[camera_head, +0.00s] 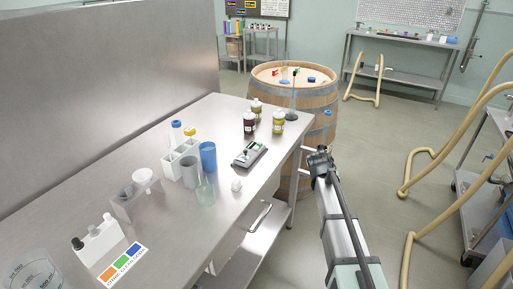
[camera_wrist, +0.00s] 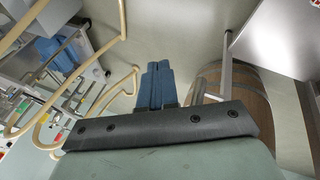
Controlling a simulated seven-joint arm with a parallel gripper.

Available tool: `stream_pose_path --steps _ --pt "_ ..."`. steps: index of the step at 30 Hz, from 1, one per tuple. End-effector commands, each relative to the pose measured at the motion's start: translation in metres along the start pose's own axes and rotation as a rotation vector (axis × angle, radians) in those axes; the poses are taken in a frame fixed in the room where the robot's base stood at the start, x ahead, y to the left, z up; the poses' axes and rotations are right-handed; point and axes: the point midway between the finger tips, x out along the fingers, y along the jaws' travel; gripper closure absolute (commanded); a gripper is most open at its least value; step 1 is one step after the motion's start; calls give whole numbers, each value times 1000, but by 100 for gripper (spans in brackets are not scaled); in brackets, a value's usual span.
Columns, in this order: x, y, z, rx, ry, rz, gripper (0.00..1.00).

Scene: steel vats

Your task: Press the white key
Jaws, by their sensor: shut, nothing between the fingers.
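A small grey bench device (camera_head: 249,154) with a green part lies on the steel table (camera_head: 222,208), near its right edge. It is too small in the head view to make out a white key on it for certain. My gripper (camera_wrist: 158,66) shows in the wrist view with its two blue fingers together, shut and empty. It is over open floor, off the table's right side and apart from the device. The device does not show in the wrist view. In the head view my arm rises from the bottom, right of the table; the fingertips are not clearly seen there.
A wooden barrel (camera_head: 318,97) is behind the table. Hoses (camera_head: 408,190) lie on the floor at right.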

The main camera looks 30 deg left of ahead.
Motion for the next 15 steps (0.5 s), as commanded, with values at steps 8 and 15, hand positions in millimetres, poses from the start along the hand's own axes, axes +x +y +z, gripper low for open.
stream_pose_path --steps 8,15 --pt "-79 -57 -67 -40 101 54 100" --pt "-152 -104 -108 -61 185 91 100"
